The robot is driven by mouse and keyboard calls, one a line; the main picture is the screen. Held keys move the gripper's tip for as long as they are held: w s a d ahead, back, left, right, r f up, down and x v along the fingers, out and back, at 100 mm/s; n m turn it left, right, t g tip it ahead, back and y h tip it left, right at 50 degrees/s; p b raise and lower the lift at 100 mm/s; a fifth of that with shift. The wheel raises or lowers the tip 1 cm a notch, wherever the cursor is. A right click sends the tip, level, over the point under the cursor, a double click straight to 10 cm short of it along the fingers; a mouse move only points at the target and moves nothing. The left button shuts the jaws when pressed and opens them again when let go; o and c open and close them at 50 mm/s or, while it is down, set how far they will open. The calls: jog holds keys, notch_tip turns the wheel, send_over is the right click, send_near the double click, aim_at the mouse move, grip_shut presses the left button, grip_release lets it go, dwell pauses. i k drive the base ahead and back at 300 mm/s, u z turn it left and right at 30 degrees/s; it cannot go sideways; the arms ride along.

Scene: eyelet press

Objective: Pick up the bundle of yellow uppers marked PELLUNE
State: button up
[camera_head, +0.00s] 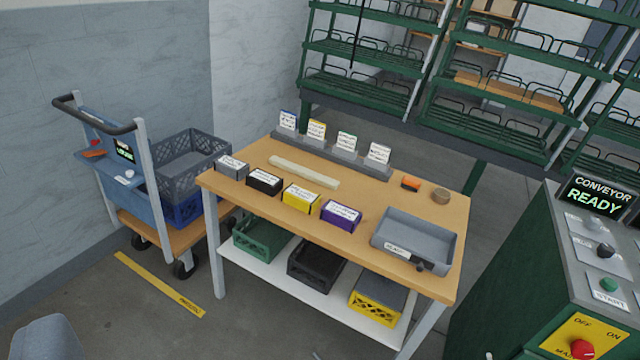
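A yellow bundle (300,196) with a white label on top lies on the wooden table (400,190), near its front edge. It is in a row with a grey bundle (232,167), a black bundle (264,181) and a purple bundle (340,214). The yellow one is between the black and the purple, with small gaps. The print on the labels is too small to read. My gripper is not recognisable in this view, and nothing touches the yellow bundle.
A grey tray (450,245) sits at the table's right end. Several cards stand in a holder (345,160) at the back. Crates fill the lower shelf. A cart (140,180) stands left, a green conveyor console (540,230) right. Floor in front is mostly clear.

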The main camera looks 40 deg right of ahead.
aim_at(303, 199)
jog(key=z, duration=0.5)
jog(key=i, duration=1.15)
jog(key=z, duration=1.1)
jog(key=i, duration=0.55)
jog(key=z, duration=0.3)
jog(key=k, duration=0.95)
jog(key=z, duration=0.2)
jog(key=i, duration=0.9)
jog(key=u, duration=0.15)
